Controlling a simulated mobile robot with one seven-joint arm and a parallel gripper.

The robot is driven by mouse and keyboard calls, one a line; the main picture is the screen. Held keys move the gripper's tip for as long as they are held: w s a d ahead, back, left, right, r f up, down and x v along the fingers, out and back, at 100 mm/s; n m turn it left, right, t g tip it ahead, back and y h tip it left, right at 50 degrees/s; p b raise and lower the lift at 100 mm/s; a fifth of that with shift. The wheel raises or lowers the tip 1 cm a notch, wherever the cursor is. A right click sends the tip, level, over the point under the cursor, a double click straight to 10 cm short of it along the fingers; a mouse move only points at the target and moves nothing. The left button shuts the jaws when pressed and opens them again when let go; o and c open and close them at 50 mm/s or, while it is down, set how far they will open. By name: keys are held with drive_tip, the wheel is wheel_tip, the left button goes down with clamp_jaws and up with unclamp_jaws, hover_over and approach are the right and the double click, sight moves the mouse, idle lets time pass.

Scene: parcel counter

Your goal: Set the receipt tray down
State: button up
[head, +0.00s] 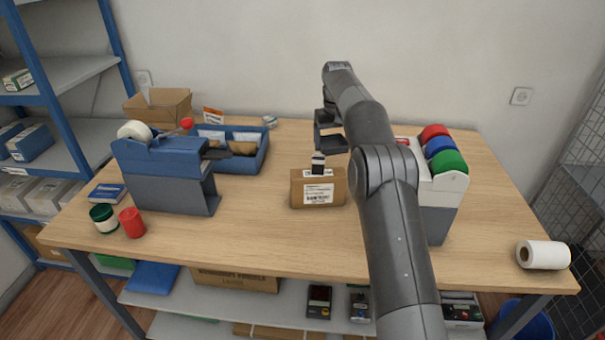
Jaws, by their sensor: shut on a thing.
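My gripper (327,122) is near the middle of the picture, above the back part of the counter, behind the small cardboard parcel. It is shut on a small dark thing, which I take to be the receipt tray (332,147). Its outline merges with the dark fingers, so its shape is hard to tell. It appears to be held above the wooden counter (265,215), but the exact gap cannot be told. My arm hides part of the counter to the right.
A cardboard parcel (318,190) with a small black-and-white object (318,164) at its top stands in front of my gripper. A blue bin (262,155) and tape dispenser (165,170) are left; a dispenser with coloured rolls (440,190) is right. Clear wood lies front centre.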

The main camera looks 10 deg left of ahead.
drive_tip(key=f, duration=1.2)
drive_tip(key=shift+a, duration=0.3)
drive_tip(key=shift+f, duration=0.1)
drive_tip(key=shift+f, duration=0.15)
drive_tip(key=o, duration=0.9)
drive_tip(key=shift+o, duration=0.2)
drive_tip(key=shift+r, duration=0.2)
